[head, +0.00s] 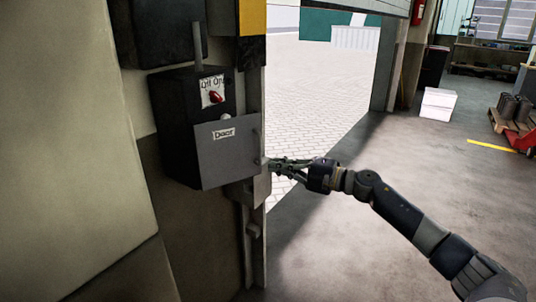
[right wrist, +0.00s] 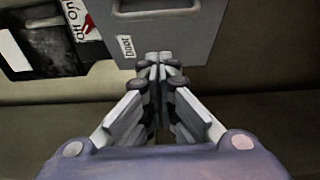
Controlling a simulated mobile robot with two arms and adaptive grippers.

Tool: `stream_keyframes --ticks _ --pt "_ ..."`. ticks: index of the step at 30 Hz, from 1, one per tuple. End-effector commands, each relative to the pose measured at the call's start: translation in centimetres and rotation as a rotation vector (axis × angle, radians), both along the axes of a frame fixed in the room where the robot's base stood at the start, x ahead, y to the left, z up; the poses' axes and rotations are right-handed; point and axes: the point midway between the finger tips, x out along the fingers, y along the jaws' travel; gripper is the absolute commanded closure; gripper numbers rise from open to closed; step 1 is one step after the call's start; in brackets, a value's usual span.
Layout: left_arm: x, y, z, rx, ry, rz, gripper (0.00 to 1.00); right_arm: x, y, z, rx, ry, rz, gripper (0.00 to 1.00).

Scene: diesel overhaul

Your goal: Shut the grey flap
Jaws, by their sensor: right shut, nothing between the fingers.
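The grey flap (head: 225,165) carries a "Door" label and a handle near its right edge in the head view. It stands open at a dark wall box (head: 178,130), leaving a red switch (head: 215,96) with an "Off On" label uncovered. My right gripper (head: 268,164) is shut and empty, its tips at the flap's right edge near the handle. In the right wrist view the closed fingertips (right wrist: 158,62) are at the edge of the flap (right wrist: 170,40); I cannot tell whether they touch. My left gripper is not in view.
A pale wall (head: 65,120) fills the left, and a post with a yellow band (head: 252,18) stands behind the flap. An open doorway (head: 325,85) shows paving. A white box (head: 438,104) and a red pallet truck (head: 524,138) are far right. The floor between is clear.

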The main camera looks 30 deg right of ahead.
Motion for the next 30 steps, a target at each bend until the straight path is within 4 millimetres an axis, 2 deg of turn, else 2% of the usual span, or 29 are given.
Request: stream_keyframes --ticks 5,15,30 --pt "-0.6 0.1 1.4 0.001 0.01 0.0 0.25 2.2 1.3 0.4 0.003 -0.002 0.0 1.0" --pt "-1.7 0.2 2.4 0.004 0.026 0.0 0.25 5.2 0.3 0.1 0.002 0.0 -0.002 1.0" --pt "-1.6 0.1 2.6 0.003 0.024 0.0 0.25 5.9 0.1 -0.1 0.001 0.001 -0.001 1.0"
